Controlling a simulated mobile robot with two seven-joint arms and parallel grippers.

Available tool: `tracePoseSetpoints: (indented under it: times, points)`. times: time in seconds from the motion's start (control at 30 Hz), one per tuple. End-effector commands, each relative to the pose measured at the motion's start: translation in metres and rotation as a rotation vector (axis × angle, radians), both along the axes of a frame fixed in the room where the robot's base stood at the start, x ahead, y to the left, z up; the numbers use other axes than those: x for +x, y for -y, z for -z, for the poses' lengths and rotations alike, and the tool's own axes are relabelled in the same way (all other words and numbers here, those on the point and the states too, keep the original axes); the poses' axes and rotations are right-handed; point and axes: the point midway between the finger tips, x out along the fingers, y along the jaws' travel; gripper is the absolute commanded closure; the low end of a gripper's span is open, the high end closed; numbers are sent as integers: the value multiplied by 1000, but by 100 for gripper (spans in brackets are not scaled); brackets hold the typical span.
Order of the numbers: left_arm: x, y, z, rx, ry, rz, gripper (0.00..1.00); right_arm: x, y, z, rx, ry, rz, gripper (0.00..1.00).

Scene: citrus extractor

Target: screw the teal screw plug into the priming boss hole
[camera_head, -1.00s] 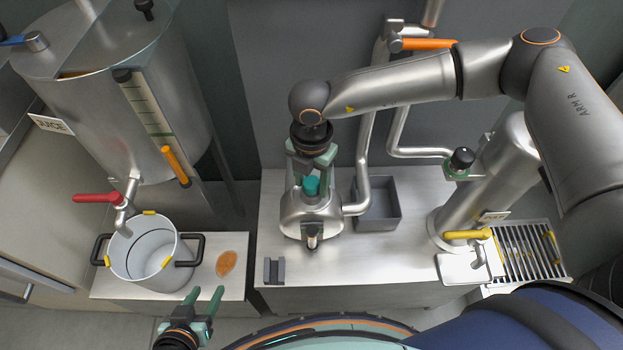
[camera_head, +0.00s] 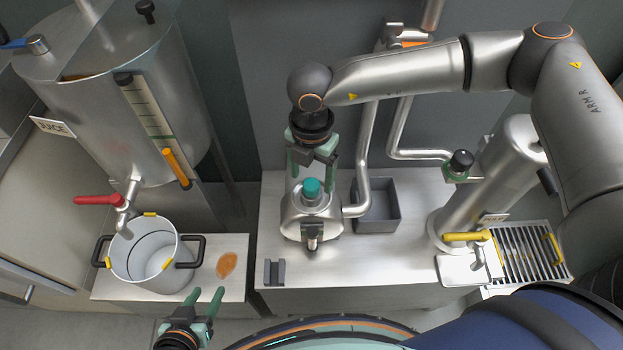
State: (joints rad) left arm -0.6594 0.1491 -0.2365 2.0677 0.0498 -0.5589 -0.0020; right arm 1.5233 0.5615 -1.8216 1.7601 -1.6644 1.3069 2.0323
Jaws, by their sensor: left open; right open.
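The teal screw plug (camera_head: 312,188) sits upright on top of the steel pump body (camera_head: 311,218), where the priming boss is. The boss hole itself is hidden under the plug, and I cannot tell how deep the plug sits. My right gripper (camera_head: 311,184) is open, its green fingers pointing down behind and to either side of the plug, apart from it. My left gripper (camera_head: 207,303) is open and empty at the bottom, in front of the side bench.
A grey bin (camera_head: 378,212) stands right of the pump, beside a steel pipe. A small grey bracket (camera_head: 274,272) is at the bench's front left. A pot (camera_head: 146,255) stands under the tank's red-handled tap at left. The bench front (camera_head: 370,272) is clear.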

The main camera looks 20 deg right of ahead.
Motion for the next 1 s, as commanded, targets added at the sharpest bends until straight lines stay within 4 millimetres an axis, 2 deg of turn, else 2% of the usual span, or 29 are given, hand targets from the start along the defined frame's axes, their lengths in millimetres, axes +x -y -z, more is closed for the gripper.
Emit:
tracePoseSetpoints:
  times: [0.03, 0.2, 0.43, 0.63, 1.0]
  points:
    - [-1, 0, -2, -1, -2, 0, 50, 1, 0, -12, 2, 2, 1, 21]
    - [-2, 1, -3, -1, -6, 1, 50, 0, 0, -46, 1, 2, 0, 21]
    - [-4, 1, -2, -2, -13, 2, 50, 0, 0, -80, -1, 2, 1, 21]
    - [-1, 2, -4, -3, -6, 1, 50, 0, 0, -92, -1, 1, 0, 21]
    - [3, 3, -8, -5, 4, 0, 50, 0, 0, -93, -1, 0, 1, 21]
